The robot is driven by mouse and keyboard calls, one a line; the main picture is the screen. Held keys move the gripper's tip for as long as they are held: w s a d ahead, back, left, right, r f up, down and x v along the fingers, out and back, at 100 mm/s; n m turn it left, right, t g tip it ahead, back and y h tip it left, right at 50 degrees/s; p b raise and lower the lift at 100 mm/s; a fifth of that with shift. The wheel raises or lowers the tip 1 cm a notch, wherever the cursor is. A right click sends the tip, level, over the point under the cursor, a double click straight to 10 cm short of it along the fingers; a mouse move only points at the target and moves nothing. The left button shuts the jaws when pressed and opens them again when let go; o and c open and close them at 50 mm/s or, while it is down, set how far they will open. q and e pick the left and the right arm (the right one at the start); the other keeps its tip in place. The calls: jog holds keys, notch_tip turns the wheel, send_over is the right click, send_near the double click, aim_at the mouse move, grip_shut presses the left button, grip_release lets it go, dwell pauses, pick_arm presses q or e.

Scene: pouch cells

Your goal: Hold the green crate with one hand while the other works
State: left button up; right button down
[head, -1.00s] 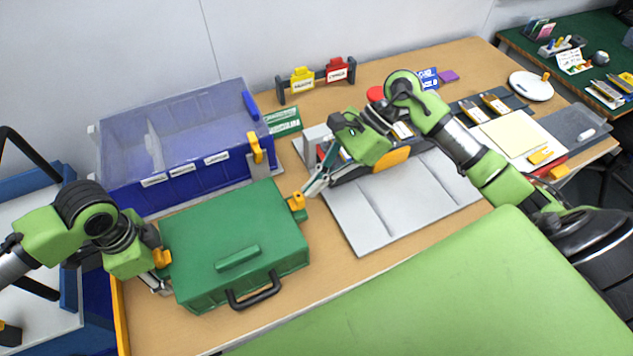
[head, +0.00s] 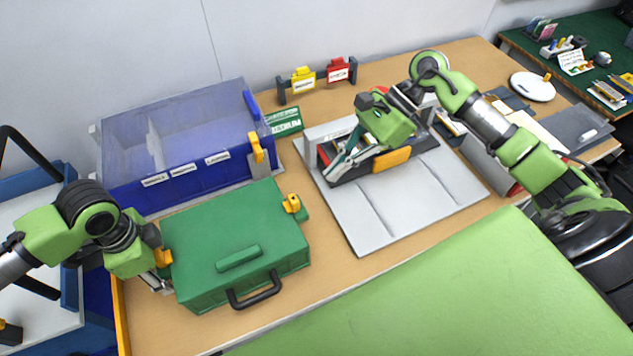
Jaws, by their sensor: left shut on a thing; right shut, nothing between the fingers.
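The green crate (head: 200,235) is a closed box with a lid, a raised lid grip and a black front handle (head: 254,292). It stands on the near left of the wooden table. A yellow latch (head: 292,204) sits at its right side. My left gripper (head: 162,283) is at the crate's left side, shut on it; its fingertips are partly hidden. My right gripper (head: 338,168) is shut and empty, above the grey board (head: 420,205) to the right of the crate, in front of a dark tray with slim items. My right gripper partly hides that tray.
A blue bin (head: 190,188) with a clear cover and a yellow latch stands behind the crate. A rack with yellow and red tags (head: 337,70) is at the back. A white plate (head: 532,87) lies at the far right. The grey board's front part is clear.

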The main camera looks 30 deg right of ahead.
jog(key=v, duration=0.6)
jog(key=shift+d+r, duration=0.1)
jog(key=shift+r, duration=0.05)
pick_arm(q)
jog(key=o, duration=1.6)
jog(key=shift+c, duration=0.2)
